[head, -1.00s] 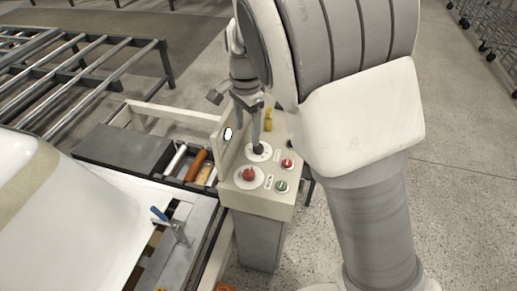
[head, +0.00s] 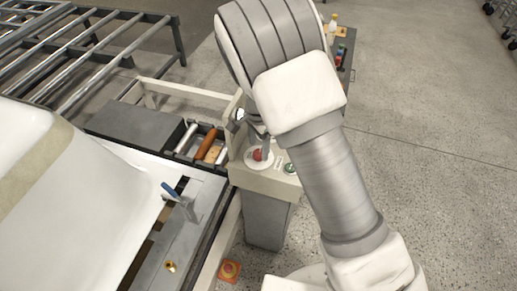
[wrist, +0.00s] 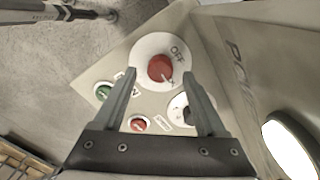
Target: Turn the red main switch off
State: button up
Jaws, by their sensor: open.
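The red main switch (head: 257,155) is a round red knob on a pale disc on top of the control box. In the wrist view the red knob (wrist: 160,69) lies between and just beyond my fingertips. The word OFF is on the disc, toward the upper right of the knob. A pale mark on the knob points to the lower right. My gripper (wrist: 159,73) is open and empty, with one finger on each side of the knob in the picture. Whether the fingers touch it, I cannot tell. In the head view my arm hides most of the gripper.
A white-faced oval (wrist: 290,145) is on the side wall. A tool tray (head: 205,148) and a white tub shell (head: 60,190) stand left.

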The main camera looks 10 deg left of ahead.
aim_at(259, 155)
jog(key=shift+f, duration=1.15)
grip_shut()
